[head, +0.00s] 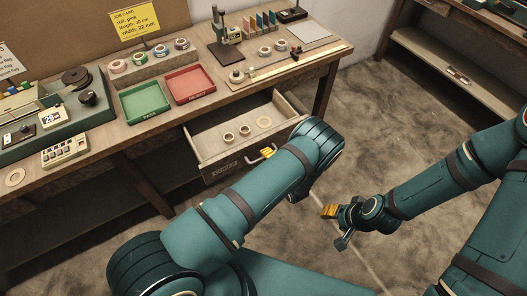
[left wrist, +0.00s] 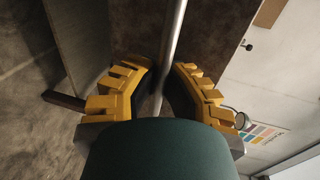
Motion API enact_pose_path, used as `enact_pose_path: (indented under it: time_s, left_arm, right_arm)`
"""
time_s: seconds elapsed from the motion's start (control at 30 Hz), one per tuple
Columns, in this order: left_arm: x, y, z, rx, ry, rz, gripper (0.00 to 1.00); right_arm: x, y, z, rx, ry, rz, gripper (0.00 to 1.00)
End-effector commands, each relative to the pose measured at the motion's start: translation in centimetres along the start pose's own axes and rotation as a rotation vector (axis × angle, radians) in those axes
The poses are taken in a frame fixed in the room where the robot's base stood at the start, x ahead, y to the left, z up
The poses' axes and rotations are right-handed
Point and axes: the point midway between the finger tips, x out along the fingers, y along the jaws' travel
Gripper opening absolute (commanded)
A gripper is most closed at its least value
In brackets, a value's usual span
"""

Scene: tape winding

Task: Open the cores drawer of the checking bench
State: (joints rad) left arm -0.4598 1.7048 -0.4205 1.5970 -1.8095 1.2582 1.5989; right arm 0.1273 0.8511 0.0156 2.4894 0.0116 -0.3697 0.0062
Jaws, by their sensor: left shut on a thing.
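The cores drawer (head: 205,150) of the checking bench (head: 135,140) stands pulled out, with its inside showing. Several small ring-shaped cores (head: 245,130) lie in it. My left gripper (head: 267,153) is at the drawer front, mostly hidden by my left arm, and shut on the metal bar handle (head: 254,160). In the left wrist view the handle bar (left wrist: 173,40) runs between the yellow finger pads of my left gripper (left wrist: 163,88). My right gripper (head: 335,226) hangs over the floor to the right of the drawer, its fingers apart and empty.
On the bench top are a green tray (head: 145,104), a red tray (head: 190,83), tape rolls (head: 140,58), a calculator (head: 65,148) and a small press (head: 224,32). A shelf unit (head: 440,55) stands at the upper right. The floor (head: 380,130) between is clear.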

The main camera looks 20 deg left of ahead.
Motion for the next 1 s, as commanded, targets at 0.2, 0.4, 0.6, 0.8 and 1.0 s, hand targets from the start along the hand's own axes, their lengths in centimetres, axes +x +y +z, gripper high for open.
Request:
enact_pose_path:
  time_s: [0.2,0.4,0.6,0.8,1.0]
  left_arm:
    - [-0.1,0.0,0.0,-0.001,0.001,-0.001,0.0]
    - [0.0,0.0,-0.1,-0.001,0.001,0.0,0.41]
    - [0.0,0.0,-0.1,-0.001,0.001,0.0,0.41]
    - [-0.1,-0.7,-0.1,-0.002,0.001,-0.001,0.41]
    - [-0.8,-4.0,-0.2,-0.004,0.001,-0.004,0.41]
  right_arm:
    - [0.0,0.0,0.0,0.0,0.0,0.0,0.47]
    - [0.0,0.0,0.0,0.0,0.0,0.0,0.47]
    - [0.0,0.0,0.0,0.0,0.0,0.0,0.47]
    - [0.0,0.0,0.0,-0.001,0.0,0.0,0.47]
    - [0.0,0.0,0.0,0.0,0.0,0.0,0.47]
